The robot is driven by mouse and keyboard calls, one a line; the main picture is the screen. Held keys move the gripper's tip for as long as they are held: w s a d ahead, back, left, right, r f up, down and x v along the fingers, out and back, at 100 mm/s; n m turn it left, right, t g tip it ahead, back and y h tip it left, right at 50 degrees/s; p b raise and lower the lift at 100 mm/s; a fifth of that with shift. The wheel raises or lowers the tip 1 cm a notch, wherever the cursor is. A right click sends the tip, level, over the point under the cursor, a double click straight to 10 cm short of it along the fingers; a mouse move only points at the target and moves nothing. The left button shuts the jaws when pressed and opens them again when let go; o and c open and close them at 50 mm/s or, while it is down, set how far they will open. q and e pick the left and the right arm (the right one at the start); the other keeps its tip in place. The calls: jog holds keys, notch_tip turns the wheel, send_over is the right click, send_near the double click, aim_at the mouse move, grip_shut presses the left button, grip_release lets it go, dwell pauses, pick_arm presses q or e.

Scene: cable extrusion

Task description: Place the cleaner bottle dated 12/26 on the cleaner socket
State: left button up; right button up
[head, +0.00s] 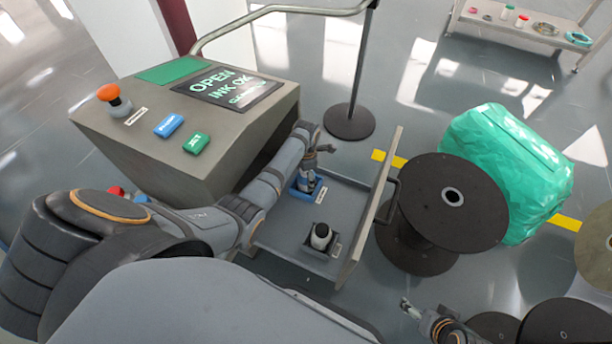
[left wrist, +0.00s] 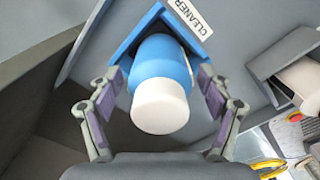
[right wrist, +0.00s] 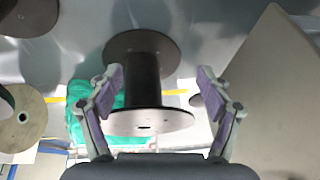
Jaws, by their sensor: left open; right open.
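A blue bottle with a white cap (left wrist: 160,100) stands in the blue cleaner socket (left wrist: 130,47), next to a label reading CLEANER, in the left wrist view. No date shows on it. My left gripper (left wrist: 158,90) is open, with a finger on each side of the bottle; I cannot tell whether they touch it. In the head view the left gripper (head: 309,170) is over the blue socket (head: 295,190) in the open drawer and hides the bottle. My right gripper (right wrist: 162,88) is open and empty; part of it shows at the head view's bottom (head: 412,309).
A white-and-black bottle (head: 321,233) sits in a grey socket in the same drawer (head: 285,232). The drawer front (head: 378,205) stands near a large black spool (head: 450,215). The machine (head: 190,150) has a screen reading OPEN. A green bag (head: 510,170) lies beyond the spool.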

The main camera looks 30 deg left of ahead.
pick_arm(q)
notch_tip(320, 180, up, 12)
jog(key=p, duration=0.5)
jog(key=shift+f, duration=0.25)
jog(key=shift+r, duration=0.45)
jog(key=s+d+f+m, duration=0.1)
jog(key=s+d+m, duration=0.1)
jog(key=s+m, duration=1.1)
jog(key=s+d+f+m+t, duration=0.1)
jog(key=s+m, duration=1.2)
jog(key=m, duration=0.2)
jog(key=shift+d+f, duration=0.35)
pick_arm(e)
notch_tip(320, 180, up, 6)
jog(key=s+d+g+h, duration=0.1)
jog(key=d+g, duration=0.1)
jog(key=g, duration=0.1)
jog(key=shift+s+d+f, duration=0.2)
jog(key=shift+s, duration=0.05)
pick_arm(q)
jog(key=shift+s, duration=0.1)
